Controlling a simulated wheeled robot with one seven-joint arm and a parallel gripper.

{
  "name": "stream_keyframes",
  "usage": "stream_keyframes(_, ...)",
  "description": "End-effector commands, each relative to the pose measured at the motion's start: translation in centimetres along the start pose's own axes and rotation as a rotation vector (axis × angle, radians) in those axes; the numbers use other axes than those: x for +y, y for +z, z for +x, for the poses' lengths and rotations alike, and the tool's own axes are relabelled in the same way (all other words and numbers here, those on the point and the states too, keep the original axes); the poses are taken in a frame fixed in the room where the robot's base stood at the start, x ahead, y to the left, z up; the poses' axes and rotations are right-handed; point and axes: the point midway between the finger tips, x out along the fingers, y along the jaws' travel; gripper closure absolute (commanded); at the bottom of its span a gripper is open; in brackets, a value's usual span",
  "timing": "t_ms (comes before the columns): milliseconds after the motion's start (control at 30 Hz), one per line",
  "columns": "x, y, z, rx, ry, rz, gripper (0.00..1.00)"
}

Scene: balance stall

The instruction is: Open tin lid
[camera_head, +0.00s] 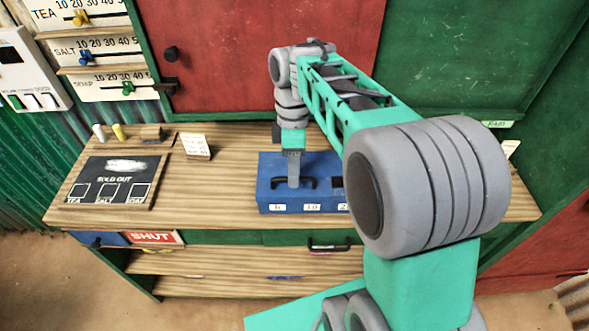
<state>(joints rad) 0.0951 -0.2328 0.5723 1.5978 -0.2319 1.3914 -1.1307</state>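A blue tin (268,196) stands on the wooden counter, with a row of small white number labels along its front. A black handle (308,182) shows on it, and a dark slot or second handle is partly visible at its right, beside my arm. My gripper (294,184) points down at the tin, with its fingertips at the middle of the black handle. The fingers are seen edge-on, so I cannot tell whether they are closed on the handle. The lid looks down on the tin. My arm hides the tin's right end.
On the counter (230,205) are a sold-out board (112,168), a small white card (196,146) and white and yellow pegs. A red cupboard door (215,60) stands behind. A drawer with a black handle (328,246) and a red SHUT sign (152,237) are below.

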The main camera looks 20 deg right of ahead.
Motion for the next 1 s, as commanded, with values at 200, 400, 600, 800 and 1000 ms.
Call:
stream_keyframes(200,0.0,-0.03,-0.02,0.0,0.0,0.0,0.81)
stream_keyframes(400,0.0,-0.02,-0.02,0.0,0.0,0.0,0.97)
stream_keyframes(600,-0.01,-0.01,-0.02,0.0,0.0,0.0,1.0)
stream_keyframes(800,-0.03,-0.01,-0.02,0.0,-0.001,0.0,1.0)
stream_keyframes(1000,-0.04,-0.01,-0.01,0.0,-0.001,0.0,1.0)
